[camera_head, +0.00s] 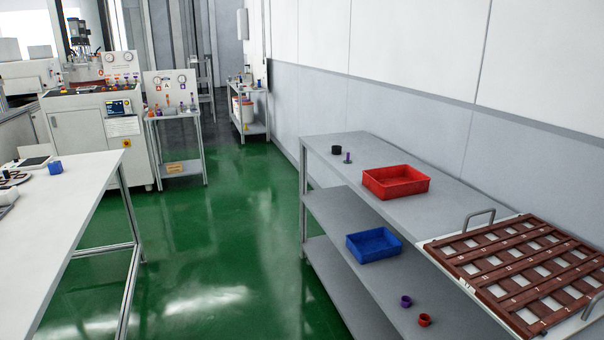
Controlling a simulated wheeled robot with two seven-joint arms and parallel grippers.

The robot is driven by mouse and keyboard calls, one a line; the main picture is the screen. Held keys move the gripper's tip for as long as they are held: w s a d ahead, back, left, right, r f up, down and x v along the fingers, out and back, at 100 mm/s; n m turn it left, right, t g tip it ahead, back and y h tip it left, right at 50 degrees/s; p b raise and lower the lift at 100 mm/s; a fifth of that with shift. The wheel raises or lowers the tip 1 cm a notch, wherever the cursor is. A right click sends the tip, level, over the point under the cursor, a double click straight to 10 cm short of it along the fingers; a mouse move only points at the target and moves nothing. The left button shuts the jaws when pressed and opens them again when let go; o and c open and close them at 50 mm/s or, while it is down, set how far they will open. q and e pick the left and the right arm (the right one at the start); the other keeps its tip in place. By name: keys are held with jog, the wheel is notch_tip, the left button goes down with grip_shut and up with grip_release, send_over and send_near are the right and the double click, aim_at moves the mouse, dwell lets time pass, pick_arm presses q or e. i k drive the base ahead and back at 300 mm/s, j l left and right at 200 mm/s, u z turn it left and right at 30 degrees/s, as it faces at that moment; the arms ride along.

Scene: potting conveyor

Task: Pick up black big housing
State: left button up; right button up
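A small black round part (337,150), which looks like the black housing, sits on the top shelf of the grey rack (345,180) near its far end. A purple part with a flat round base and thin upright post (347,158) stands just right of it. Neither of my grippers shows in the head view, so their state is hidden.
A red bin (396,182) and a brown slatted tray (530,270) lie on the top shelf. A blue bin (374,245), a purple ring (406,301) and a red ring (425,320) are one shelf lower. A white table (70,210) stands left; green floor between is clear.

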aim_at(335, 150)
jog(key=i+j+z, duration=0.15)
jog(key=i, duration=0.3)
jog(key=i+j+z, duration=0.15)
jog(key=i, duration=0.25)
jog(key=i+j+z, duration=0.15)
jog(key=i, duration=0.25)
jog(key=j+z, duration=0.1)
jog(key=z, duration=0.2)
jog(key=i+j+z, duration=0.4)
jog(key=z, duration=0.2)
jog(key=i+j+z, duration=0.1)
jog(key=j, duration=0.25)
jog(key=i+j+z, duration=0.1)
jog(key=j, duration=0.25)
jog(key=i+j+z, duration=0.1)
jog(key=i+j, duration=0.15)
jog(key=i+j+z, duration=0.1)
jog(key=j, duration=0.35)
jog(key=i+j, duration=0.1)
jog(key=j, duration=0.25)
jog(key=i+j, duration=0.15)
jog(key=j, duration=0.15)
jog(key=i+j, duration=0.1)
jog(key=j, duration=0.25)
jog(key=i+j, duration=0.1)
jog(key=j, duration=0.2)
